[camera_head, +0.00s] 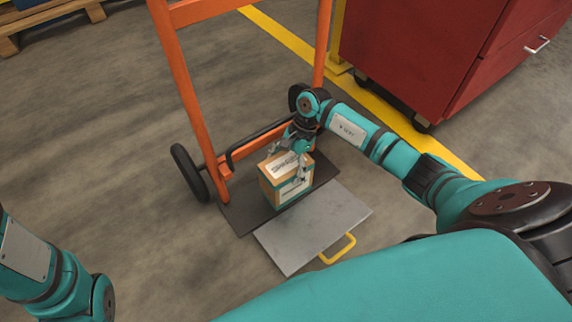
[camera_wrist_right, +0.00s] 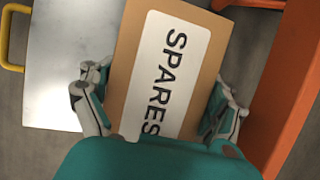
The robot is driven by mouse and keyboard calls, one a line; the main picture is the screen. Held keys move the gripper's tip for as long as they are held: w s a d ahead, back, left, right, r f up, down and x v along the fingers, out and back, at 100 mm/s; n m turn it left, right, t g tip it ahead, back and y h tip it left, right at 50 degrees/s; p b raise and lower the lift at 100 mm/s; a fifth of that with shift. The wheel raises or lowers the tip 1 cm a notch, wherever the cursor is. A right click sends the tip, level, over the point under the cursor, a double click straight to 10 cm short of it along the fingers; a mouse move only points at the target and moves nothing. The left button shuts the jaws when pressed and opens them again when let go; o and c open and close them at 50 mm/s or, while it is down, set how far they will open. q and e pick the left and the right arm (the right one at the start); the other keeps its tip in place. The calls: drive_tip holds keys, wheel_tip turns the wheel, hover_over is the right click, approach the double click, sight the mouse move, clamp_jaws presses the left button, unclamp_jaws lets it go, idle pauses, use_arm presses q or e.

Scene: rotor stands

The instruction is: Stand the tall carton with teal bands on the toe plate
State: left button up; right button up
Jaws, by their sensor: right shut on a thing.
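The tall carton (camera_head: 285,181) is brown with teal bands and white labels. It stands upright on or just above the dark toe plate (camera_head: 239,216) of the orange hand truck; I cannot tell if its base touches. My right gripper (camera_head: 294,164) is shut on the carton near its top, with one finger on each side. In the right wrist view the carton (camera_wrist_right: 165,70) shows its top label, reading SPARES, between the two fingers. The carton's far sides are hidden. My left arm shows at the lower left of the head view, but its gripper is out of view.
The orange hand truck frame (camera_head: 184,90) rises behind the carton, with a black wheel (camera_head: 188,172) at left. A grey metal plate with a yellow handle (camera_head: 313,226) lies in front of the toe plate.

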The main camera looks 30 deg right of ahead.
drive_tip(key=shift+f, duration=0.35)
drive_tip(key=shift+f+b, duration=0.5)
drive_tip(key=shift+b, duration=0.05)
drive_tip(key=o, duration=1.5)
drive_tip(key=shift+c, duration=0.2)
drive_tip(key=shift+f, duration=0.1)
drive_tip(key=shift+v, duration=3.85)
